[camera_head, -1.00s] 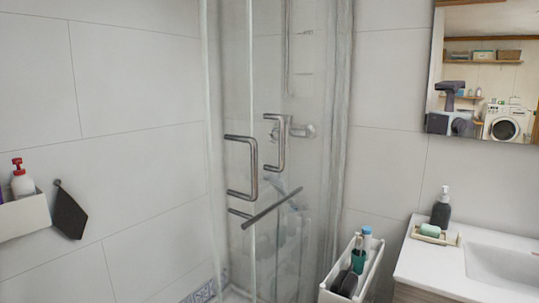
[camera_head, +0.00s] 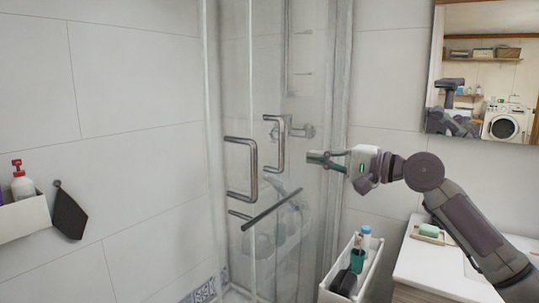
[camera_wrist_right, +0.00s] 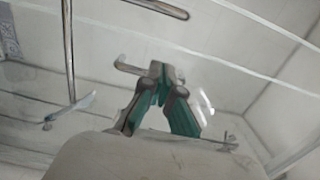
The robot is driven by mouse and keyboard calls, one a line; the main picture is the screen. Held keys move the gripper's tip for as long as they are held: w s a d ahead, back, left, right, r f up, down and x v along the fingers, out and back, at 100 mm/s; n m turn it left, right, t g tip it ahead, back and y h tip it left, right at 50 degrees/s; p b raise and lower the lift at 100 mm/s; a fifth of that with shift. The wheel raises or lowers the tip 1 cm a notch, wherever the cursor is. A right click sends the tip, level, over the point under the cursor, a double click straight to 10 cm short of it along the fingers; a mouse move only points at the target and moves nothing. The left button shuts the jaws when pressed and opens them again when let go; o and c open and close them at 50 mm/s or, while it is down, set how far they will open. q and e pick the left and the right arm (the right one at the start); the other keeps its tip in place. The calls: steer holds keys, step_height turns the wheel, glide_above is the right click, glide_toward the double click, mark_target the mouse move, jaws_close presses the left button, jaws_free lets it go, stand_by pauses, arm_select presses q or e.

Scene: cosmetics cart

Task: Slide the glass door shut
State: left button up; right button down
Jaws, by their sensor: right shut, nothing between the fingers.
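The glass shower door (camera_head: 300,100) stands in the corner, with clear panels and metal edges. Two metal bar handles show on the glass, a left handle (camera_head: 241,168) and a right handle (camera_head: 278,143) beside it. My right gripper (camera_head: 312,157) is shut and empty, in front of the glass and to the right of the handles, apart from them. In the right wrist view its green-padded fingers (camera_wrist_right: 160,75) meet at the tips, and a metal bar (camera_wrist_right: 68,50) shows at the upper left. My left gripper is not in view.
A white cart (camera_head: 370,262) with bottles stands below my right arm. A sink counter (camera_head: 420,265) with a soap dish (camera_head: 430,236) is at the right. A wall shelf (camera_head: 25,212) with a bottle hangs at the left. A mirror (camera_head: 490,75) is at the upper right.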

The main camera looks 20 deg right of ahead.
steer(key=w+a+p, duration=0.4)
steer(key=w+a, duration=0.1)
steer(key=a, duration=0.4)
steer(key=shift+w+a, duration=0.2)
steer(key=shift+a, duration=0.1)
steer(key=shift+f, duration=0.1)
steer(key=shift+p, duration=0.35)
